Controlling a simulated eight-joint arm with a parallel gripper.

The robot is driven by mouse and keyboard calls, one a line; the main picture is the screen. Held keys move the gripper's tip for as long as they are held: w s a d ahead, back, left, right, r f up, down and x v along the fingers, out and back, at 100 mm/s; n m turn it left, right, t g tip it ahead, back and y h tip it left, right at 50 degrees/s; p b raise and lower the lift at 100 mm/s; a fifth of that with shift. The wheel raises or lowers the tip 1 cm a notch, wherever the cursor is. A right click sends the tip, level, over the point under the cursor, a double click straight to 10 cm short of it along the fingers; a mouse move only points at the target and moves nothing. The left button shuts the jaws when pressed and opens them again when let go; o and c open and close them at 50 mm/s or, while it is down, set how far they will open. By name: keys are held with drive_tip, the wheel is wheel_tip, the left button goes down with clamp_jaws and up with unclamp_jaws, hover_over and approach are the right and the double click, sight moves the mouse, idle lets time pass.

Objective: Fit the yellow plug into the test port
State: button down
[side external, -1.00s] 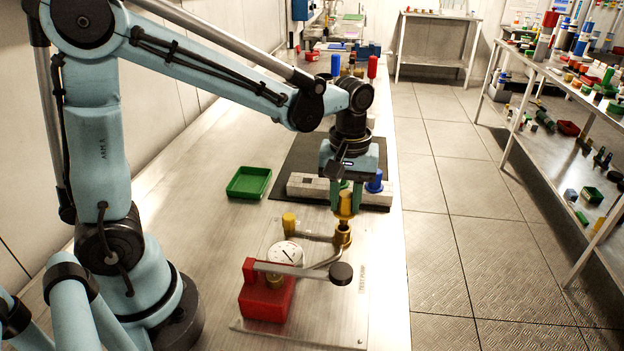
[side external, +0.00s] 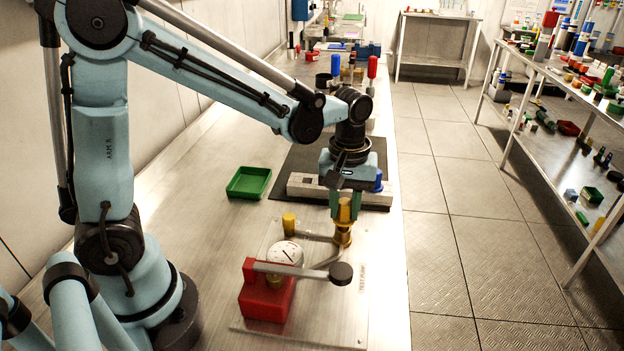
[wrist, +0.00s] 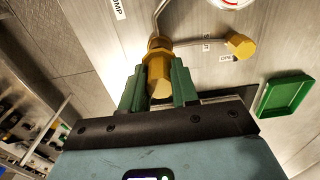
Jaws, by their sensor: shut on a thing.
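The yellow plug (side external: 345,209) is held upright between the green fingers of my gripper (side external: 343,206). In the wrist view the plug (wrist: 160,80) sits between both fingertips (wrist: 158,85). The test port is the brass fitting (side external: 342,236) at the end of the bent pipe on the test pump plate; it also shows in the wrist view (wrist: 158,44). The plug is in line with the port and its lower end meets the port's top. How deep it sits inside is hidden.
A red pump block (side external: 266,296) with a dial (side external: 285,253) and a black-knobbed lever (side external: 341,274) stands close in front. A yellow capped fitting (side external: 289,222) is to the left. A green tray (side external: 249,182) and a grey block (side external: 305,186) lie behind.

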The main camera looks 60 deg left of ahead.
sight(340, 202)
drive_tip(key=shift+f, duration=0.95)
drive_tip(key=c, duration=0.8)
unclamp_jaws()
wheel_tip(340, 202, up, 12)
drive_tip(key=shift+r, duration=0.1)
drive_tip(key=shift+s+a+m+t, duration=0.2)
drive_tip(key=shift+s+m+t, duration=0.1)
drive_tip(key=shift+s+m, duration=0.15)
drive_tip(key=shift+s+a+f+m+t, duration=0.45)
drive_tip(key=shift+s+f+m+t, duration=0.15)
drive_tip(key=shift+s+m+t, duration=0.65)
drive_tip(key=shift+s+a+f+m+t, duration=0.6)
drive_tip(key=shift+s+m+t, duration=0.35)
drive_tip(key=shift+m, duration=0.5)
drive_tip(key=shift+s+a+f+m+t, duration=0.35)
drive_tip(key=shift+s+f+m+t, duration=0.3)
drive_tip(key=shift+s+m+t, duration=0.6)
